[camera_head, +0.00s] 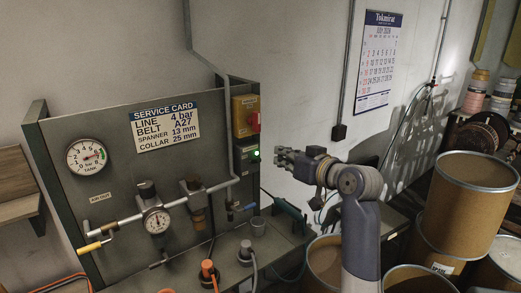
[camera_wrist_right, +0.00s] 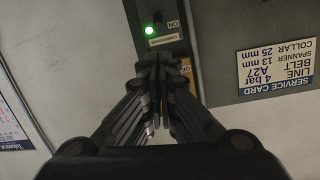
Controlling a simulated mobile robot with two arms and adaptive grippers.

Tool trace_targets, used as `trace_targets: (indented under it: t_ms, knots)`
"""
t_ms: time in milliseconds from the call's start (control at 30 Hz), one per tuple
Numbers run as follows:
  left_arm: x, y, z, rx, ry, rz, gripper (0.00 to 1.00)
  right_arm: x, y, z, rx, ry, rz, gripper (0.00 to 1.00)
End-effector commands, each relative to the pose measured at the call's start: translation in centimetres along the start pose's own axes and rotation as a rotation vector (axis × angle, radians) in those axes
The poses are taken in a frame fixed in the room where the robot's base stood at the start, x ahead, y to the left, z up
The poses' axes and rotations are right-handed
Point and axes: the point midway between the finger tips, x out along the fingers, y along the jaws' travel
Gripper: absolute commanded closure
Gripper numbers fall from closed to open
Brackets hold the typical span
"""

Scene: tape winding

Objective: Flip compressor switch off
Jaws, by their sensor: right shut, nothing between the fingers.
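The compressor switch box (camera_head: 246,160) is a dark box with a lit green lamp at the right edge of the grey panel in the head view. My right gripper (camera_head: 281,157) is just right of the box in the head view. My left gripper is not in view.
A yellow box with a red knob (camera_head: 254,122) sits just above the switch box. Pipes, gauges and a service card (camera_head: 164,122) fill the panel (camera_head: 110,130). Brown drums (camera_head: 470,195) stand at right.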

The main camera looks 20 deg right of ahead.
Motion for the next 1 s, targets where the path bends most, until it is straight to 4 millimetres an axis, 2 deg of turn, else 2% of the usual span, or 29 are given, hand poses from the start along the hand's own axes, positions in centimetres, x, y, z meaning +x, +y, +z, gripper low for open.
trace_targets:
  t_ms: [167,500,700,1000]
  knots:
    - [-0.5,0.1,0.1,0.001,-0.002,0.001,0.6,0.8,0.0,-0.1,0.002,-0.001,-0.001,1.0]
    - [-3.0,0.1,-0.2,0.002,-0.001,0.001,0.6,6.1,-0.1,-0.3,0.004,-0.003,-0.001,1.0]
    - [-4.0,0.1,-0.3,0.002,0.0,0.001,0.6,8.7,0.0,-0.1,0.002,-0.003,0.0,1.0]
    - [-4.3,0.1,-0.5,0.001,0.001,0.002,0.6,10.0,0.0,0.1,0.001,0.0,0.0,1.0]
